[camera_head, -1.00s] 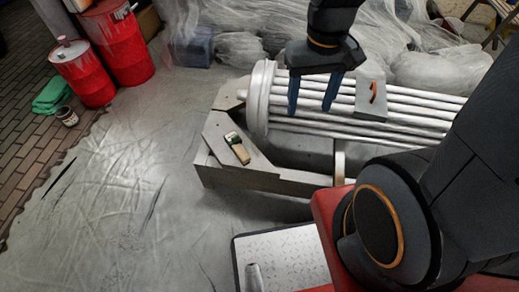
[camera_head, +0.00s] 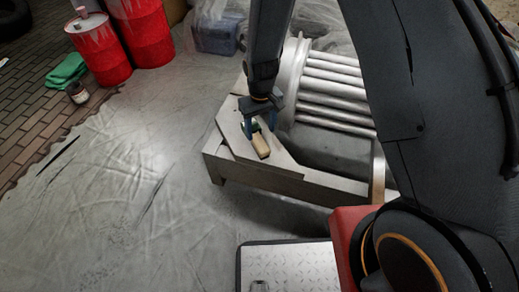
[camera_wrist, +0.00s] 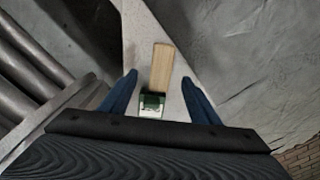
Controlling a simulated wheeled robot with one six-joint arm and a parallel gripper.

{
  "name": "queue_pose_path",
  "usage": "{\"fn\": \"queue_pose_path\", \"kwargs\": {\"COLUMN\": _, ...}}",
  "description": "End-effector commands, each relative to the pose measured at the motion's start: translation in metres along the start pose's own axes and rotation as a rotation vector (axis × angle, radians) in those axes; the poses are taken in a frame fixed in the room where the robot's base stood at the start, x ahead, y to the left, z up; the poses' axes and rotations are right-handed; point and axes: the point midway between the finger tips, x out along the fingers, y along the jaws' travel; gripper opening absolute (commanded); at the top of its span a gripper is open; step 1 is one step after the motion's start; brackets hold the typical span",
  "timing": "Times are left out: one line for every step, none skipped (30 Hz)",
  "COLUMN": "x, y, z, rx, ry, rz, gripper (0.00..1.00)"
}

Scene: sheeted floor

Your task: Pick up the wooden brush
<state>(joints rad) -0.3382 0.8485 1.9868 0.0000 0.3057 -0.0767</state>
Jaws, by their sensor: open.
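The wooden brush (camera_head: 260,145) lies on a flat corner plate of the grey wooden frame. It has a pale wood handle and a green and white part at its other end. In the wrist view the brush (camera_wrist: 161,68) lies between my two blue fingers, with its green end nearest my palm. My gripper (camera_head: 260,127) is open above the brush's green end, one finger to each side. In the wrist view my gripper (camera_wrist: 160,90) shows gaps between both fingers and the brush. The head view partly hides the green end behind the fingers.
The grey frame (camera_head: 290,184) holds a bundle of metal pipes (camera_head: 335,92) close to the right of my gripper. Red drums (camera_head: 100,48), a green cloth (camera_head: 66,70) and a small can (camera_head: 77,93) stand at the far left. The sheeted floor (camera_head: 120,200) is open at left.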

Motion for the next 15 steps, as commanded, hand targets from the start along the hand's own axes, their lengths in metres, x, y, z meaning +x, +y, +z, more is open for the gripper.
{"fn": "queue_pose_path", "kwargs": {"x": 0.007, "y": -0.001, "z": -0.001, "rx": -0.003, "ry": -0.001, "rz": 0.0, "gripper": 0.56}}
{"fn": "queue_pose_path", "kwargs": {"x": 0.01, "y": -0.001, "z": -0.002, "rx": -0.004, "ry": -0.001, "rz": 0.0, "gripper": 0.56}}
{"fn": "queue_pose_path", "kwargs": {"x": 0.014, "y": -0.001, "z": -0.001, "rx": -0.004, "ry": -0.002, "rz": 0.0, "gripper": 0.56}}
{"fn": "queue_pose_path", "kwargs": {"x": 0.017, "y": -0.002, "z": -0.001, "rx": -0.004, "ry": -0.002, "rz": 0.0, "gripper": 0.56}}
{"fn": "queue_pose_path", "kwargs": {"x": 0.02, "y": -0.002, "z": -0.001, "rx": -0.004, "ry": -0.003, "rz": 0.0, "gripper": 0.56}}
{"fn": "queue_pose_path", "kwargs": {"x": 0.024, "y": -0.002, "z": -0.001, "rx": -0.004, "ry": -0.002, "rz": 0.0, "gripper": 0.56}}
{"fn": "queue_pose_path", "kwargs": {"x": 0.027, "y": -0.002, "z": -0.001, "rx": -0.004, "ry": -0.001, "rz": 0.0, "gripper": 0.56}}
{"fn": "queue_pose_path", "kwargs": {"x": 0.029, "y": -0.002, "z": -0.001, "rx": -0.004, "ry": -0.001, "rz": 0.0, "gripper": 0.56}}
{"fn": "queue_pose_path", "kwargs": {"x": 0.031, "y": -0.002, "z": -0.001, "rx": -0.004, "ry": -0.001, "rz": 0.0, "gripper": 0.56}}
{"fn": "queue_pose_path", "kwargs": {"x": 0.033, "y": -0.002, "z": -0.001, "rx": -0.004, "ry": -0.001, "rz": 0.0, "gripper": 0.56}}
{"fn": "queue_pose_path", "kwargs": {"x": 0.035, "y": -0.002, "z": -0.001, "rx": -0.004, "ry": -0.001, "rz": 0.0, "gripper": 0.56}}
{"fn": "queue_pose_path", "kwargs": {"x": 0.038, "y": -0.002, "z": -0.001, "rx": -0.004, "ry": -0.002, "rz": 0.0, "gripper": 0.56}}
{"fn": "queue_pose_path", "kwargs": {"x": 0.042, "y": -0.002, "z": -0.001, "rx": -0.004, "ry": -0.002, "rz": 0.0, "gripper": 0.56}}
{"fn": "queue_pose_path", "kwargs": {"x": 0.045, "y": -0.002, "z": -0.002, "rx": -0.004, "ry": -0.002, "rz": 0.0, "gripper": 0.56}}
{"fn": "queue_pose_path", "kwargs": {"x": 0.051, "y": -0.003, "z": -0.002, "rx": -0.004, "ry": -0.002, "rz": 0.0, "gripper": 0.56}}
